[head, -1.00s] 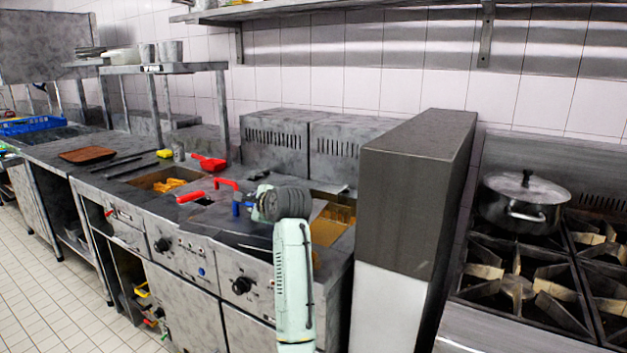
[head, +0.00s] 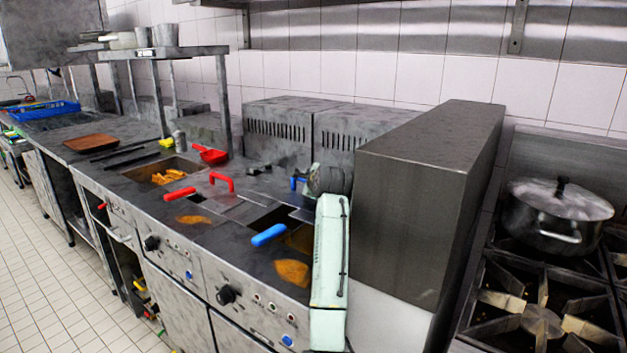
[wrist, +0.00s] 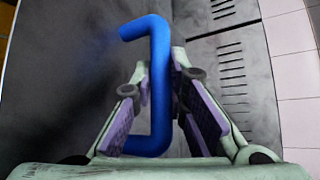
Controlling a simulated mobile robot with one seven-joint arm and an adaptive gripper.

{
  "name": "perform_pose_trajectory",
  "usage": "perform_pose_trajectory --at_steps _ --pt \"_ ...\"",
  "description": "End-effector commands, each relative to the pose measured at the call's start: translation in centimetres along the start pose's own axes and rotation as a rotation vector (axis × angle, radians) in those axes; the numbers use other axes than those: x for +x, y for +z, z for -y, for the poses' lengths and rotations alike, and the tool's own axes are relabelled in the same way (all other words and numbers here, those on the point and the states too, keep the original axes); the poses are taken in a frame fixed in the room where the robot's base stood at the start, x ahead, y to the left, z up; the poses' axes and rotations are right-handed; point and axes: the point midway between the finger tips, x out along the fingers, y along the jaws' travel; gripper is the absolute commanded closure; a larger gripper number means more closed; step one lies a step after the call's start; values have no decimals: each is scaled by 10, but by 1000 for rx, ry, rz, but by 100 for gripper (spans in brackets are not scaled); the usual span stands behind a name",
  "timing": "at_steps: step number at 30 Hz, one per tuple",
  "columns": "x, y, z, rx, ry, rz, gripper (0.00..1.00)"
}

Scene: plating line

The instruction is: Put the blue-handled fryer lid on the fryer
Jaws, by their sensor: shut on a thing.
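My gripper (wrist: 160,95) is shut on the upright bar of the blue handle (wrist: 160,90) in the wrist view. The handle's two ends bend left towards a broad grey surface, which looks like the lid (wrist: 60,75). In the head view my gripper (head: 312,182) is beyond the fryer (head: 245,262), beside the grey block, with a bit of the blue handle (head: 296,183) showing at its left. The lid's plate is hard to make out there. The fryer's well is partly open, dark with a golden patch (head: 300,238). My arm hides its right part.
A second blue handle (head: 268,235) sticks out over the fryer's front. A red arched handle (head: 222,181) and a straight red handle (head: 179,194) are to the left. A tall grey block (head: 425,190) stands close right of my arm. A lidded pot (head: 555,220) sits on the stove.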

Motion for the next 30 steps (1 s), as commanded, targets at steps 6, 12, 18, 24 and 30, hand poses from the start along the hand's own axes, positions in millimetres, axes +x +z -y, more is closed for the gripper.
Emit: perform_pose_trajectory --at_steps 6,12,18,24,30 --pt "4 -5 -10 -1 -4 2 100" --pt "11 -11 -24 -1 -4 2 100" --pt "17 -18 -37 -1 -5 1 100" --pt "24 -24 -52 0 -5 2 100" --pt "28 -29 -62 0 -6 3 100"
